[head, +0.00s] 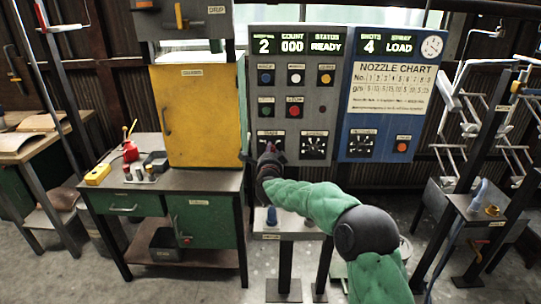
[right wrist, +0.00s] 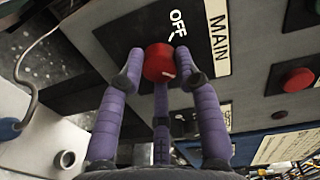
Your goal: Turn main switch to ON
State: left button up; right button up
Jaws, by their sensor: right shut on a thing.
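My right gripper (right wrist: 160,75) is shut on the knob, with one purple finger on each side and a third below. In the head view my right gripper (head: 268,158) is at the lower left of the grey control panel (head: 340,105), and I cannot make out the knob there. My left gripper is not in view.
A red button (right wrist: 297,80) sits right of the switch in the wrist view. A blue panel with a nozzle chart (head: 390,88) adjoins the grey panel. A yellow cabinet (head: 198,115) stands left, above a green-drawered bench (head: 205,180). A hanger rack (head: 487,120) stands right.

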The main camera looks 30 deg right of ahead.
jog(key=o, duration=1.1)
jog(key=shift+o, duration=0.2)
jog(key=v, duration=1.2)
